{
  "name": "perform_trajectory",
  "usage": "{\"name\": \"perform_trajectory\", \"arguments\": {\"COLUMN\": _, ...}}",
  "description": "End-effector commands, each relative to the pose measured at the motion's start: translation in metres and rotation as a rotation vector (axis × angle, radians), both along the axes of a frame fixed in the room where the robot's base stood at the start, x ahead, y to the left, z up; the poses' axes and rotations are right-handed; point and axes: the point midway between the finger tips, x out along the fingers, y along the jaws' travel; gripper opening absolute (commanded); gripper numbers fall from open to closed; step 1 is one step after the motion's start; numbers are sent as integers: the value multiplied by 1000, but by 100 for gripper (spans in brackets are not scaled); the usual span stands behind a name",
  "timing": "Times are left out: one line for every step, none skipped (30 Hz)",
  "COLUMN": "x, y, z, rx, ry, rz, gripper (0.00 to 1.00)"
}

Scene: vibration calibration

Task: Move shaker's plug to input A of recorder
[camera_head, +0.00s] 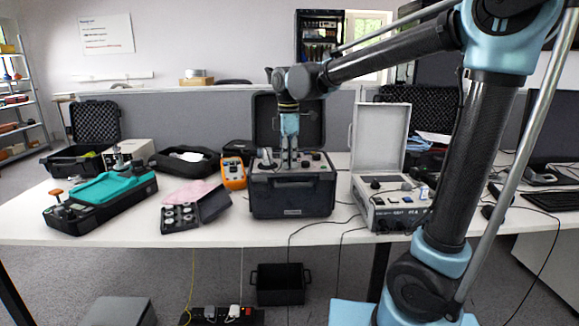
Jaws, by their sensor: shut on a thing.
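The shaker appears to be the black case (292,197) with its lid raised, standing at the middle of the white table. My gripper (289,165) points straight down at the case's top panel. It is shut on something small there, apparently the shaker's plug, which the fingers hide. The recorder appears to be the grey metal case (392,222) with a raised pale lid, to the right of the black case. Its front panel carries small controls and sockets. Input A is too small to pick out.
An orange meter (233,173) stands close left of the black case. An open box of small parts (196,210) and a green-topped device (104,191) lie further left. Dark cables hang over the table's front edge. A narrow gap separates the two cases.

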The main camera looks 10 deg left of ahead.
Motion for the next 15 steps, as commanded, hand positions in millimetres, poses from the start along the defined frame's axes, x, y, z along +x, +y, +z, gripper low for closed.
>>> {"name": "perform_trajectory", "arguments": {"x": -3, "y": 0, "z": -1, "rx": 1, "ry": 5, "rz": 41, "gripper": 0}}
{"name": "perform_trajectory", "arguments": {"x": -3, "y": 0, "z": -1, "rx": 1, "ry": 5, "rz": 65, "gripper": 0}}
{"name": "perform_trajectory", "arguments": {"x": -3, "y": 0, "z": -1, "rx": 2, "ry": 5, "rz": 93, "gripper": 0}}
{"name": "perform_trajectory", "arguments": {"x": -3, "y": 0, "z": -1, "rx": 2, "ry": 5, "rz": 111, "gripper": 0}}
{"name": "perform_trajectory", "arguments": {"x": -3, "y": 0, "z": -1, "rx": 2, "ry": 5, "rz": 125, "gripper": 0}}
{"name": "perform_trajectory", "arguments": {"x": -3, "y": 0, "z": -1, "rx": 3, "ry": 5, "rz": 138, "gripper": 0}}
{"name": "perform_trajectory", "arguments": {"x": -3, "y": 0, "z": 0, "rx": 3, "ry": 5, "rz": 143, "gripper": 0}}
{"name": "perform_trajectory", "arguments": {"x": -3, "y": 0, "z": 0, "rx": 3, "ry": 5, "rz": 146, "gripper": 0}}
{"name": "perform_trajectory", "arguments": {"x": -3, "y": 1, "z": 0, "rx": 3, "ry": 5, "rz": 147, "gripper": 0}}
{"name": "perform_trajectory", "arguments": {"x": -3, "y": 1, "z": 0, "rx": 3, "ry": 5, "rz": 147, "gripper": 0}}
{"name": "perform_trajectory", "arguments": {"x": -3, "y": 1, "z": 0, "rx": 3, "ry": 5, "rz": 147, "gripper": 0}}
{"name": "perform_trajectory", "arguments": {"x": -3, "y": 1, "z": 0, "rx": 3, "ry": 5, "rz": 147, "gripper": 0}}
{"name": "perform_trajectory", "arguments": {"x": -3, "y": 1, "z": 0, "rx": 3, "ry": 5, "rz": 146, "gripper": 0}}
{"name": "perform_trajectory", "arguments": {"x": -3, "y": 1, "z": 0, "rx": 3, "ry": 5, "rz": 148, "gripper": 0}}
{"name": "perform_trajectory", "arguments": {"x": -3, "y": 1, "z": 0, "rx": 3, "ry": 5, "rz": 156, "gripper": 0}}
